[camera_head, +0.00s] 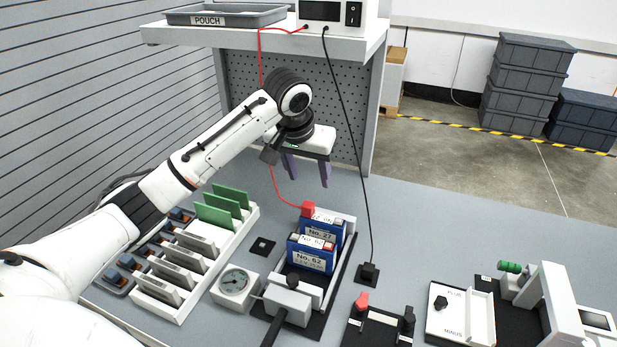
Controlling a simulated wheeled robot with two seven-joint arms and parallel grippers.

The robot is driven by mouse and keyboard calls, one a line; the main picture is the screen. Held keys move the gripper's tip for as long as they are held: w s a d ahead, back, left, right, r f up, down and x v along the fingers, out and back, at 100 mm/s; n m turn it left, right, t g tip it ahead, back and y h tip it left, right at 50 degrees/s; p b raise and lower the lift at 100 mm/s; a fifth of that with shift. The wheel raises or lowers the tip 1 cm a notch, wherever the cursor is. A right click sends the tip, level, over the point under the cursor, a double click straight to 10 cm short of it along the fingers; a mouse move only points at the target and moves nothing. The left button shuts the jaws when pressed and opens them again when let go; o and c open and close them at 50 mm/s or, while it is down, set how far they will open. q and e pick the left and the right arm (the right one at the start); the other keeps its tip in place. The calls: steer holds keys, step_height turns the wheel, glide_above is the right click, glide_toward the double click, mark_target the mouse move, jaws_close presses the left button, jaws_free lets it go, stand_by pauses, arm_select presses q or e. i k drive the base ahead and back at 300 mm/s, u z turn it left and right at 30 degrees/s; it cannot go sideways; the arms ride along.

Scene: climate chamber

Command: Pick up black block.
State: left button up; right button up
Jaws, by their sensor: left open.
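The black block (368,274) is on the bench at the lower end of a black cable, right of the battery holder. My left gripper (309,178) is open and empty, its two purple fingers pointing down above the back of the bench. It is up and to the left of the black block, apart from it. My right gripper is not in view.
A red block (308,209) on a red cable (274,185) sits at the blue batteries (312,255). A rack with green cards (217,215) and a dial gauge (234,281) are to the left. A black-based fixture (380,325) is in front. Bare bench lies right of the black block.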

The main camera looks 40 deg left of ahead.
mark_target(368, 270)
steer(key=k, duration=1.5)
